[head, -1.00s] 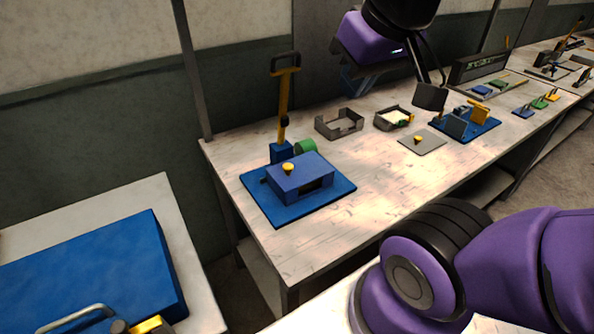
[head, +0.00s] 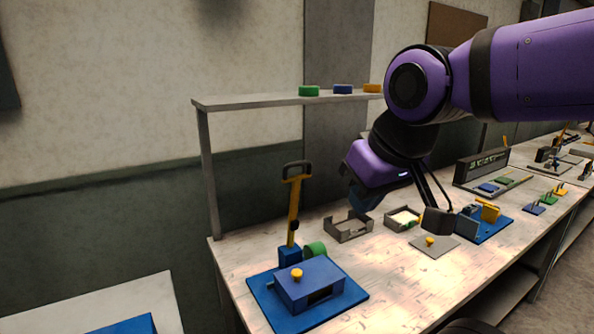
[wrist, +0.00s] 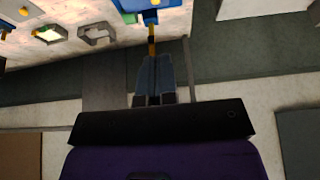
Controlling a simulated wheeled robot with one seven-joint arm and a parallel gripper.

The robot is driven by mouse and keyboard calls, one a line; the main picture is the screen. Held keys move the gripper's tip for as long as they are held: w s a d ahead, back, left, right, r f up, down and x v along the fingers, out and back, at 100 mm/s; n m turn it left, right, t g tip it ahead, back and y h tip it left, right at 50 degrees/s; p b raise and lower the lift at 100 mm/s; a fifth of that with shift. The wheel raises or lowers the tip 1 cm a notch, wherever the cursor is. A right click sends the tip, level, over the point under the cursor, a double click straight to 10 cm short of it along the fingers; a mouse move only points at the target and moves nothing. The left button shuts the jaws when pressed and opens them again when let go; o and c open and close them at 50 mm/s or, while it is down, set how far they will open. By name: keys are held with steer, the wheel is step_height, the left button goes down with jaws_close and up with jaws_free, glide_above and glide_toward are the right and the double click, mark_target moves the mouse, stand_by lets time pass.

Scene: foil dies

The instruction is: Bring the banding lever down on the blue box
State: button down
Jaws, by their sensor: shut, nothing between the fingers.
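The blue box (head: 310,281) sits on a blue base plate (head: 262,296) at the left end of the bench, with a yellow knob on top. The banding lever (head: 293,212) stands upright behind it, a yellow bar with a dark loop handle on top. A green round part (head: 314,250) is beside its foot. My gripper (head: 358,204) is right of the lever, apart from it in the head view, with its fingers shut and empty. In the wrist view my gripper (wrist: 155,62) points toward the yellow lever (wrist: 152,40), which is partly hidden behind the fingertips.
Grey trays (head: 349,229) and a grey plate with a yellow knob (head: 430,241) lie right of the box. A shelf (head: 250,101) with green, blue and yellow pieces runs above the bench. Bare bench top (head: 395,275) lies in front of the trays.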

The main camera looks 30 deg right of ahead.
steer(key=c, duration=1.3)
jaws_free()
steer(key=shift+w+r, duration=0.2)
steer(key=shift+o, duration=0.9)
steer(key=w+d+r+m+g, duration=0.1)
steer(key=w+r+m, duration=0.3)
steer(key=w, duration=0.3)
steer(key=shift+w+r+m+g, duration=0.3)
steer(key=shift+r+m, duration=0.05)
steer(key=shift+m, duration=0.15)
steer(key=w+d+r+m+g, duration=0.1)
steer(key=w+d+m+g, duration=0.15)
steer(key=w+m, duration=0.65)
steer(key=w+d+r+m+g, duration=0.1)
steer(key=w+d+m+g, duration=0.2)
steer(key=w, duration=1.1)
steer(key=shift+m+t, duration=0.5)
steer(key=shift+t, duration=0.25)
steer(key=f, duration=0.7)
steer(key=s+f, duration=0.1)
steer(key=f, duration=0.3)
steer(key=shift+r, duration=0.1)
jaws_close()
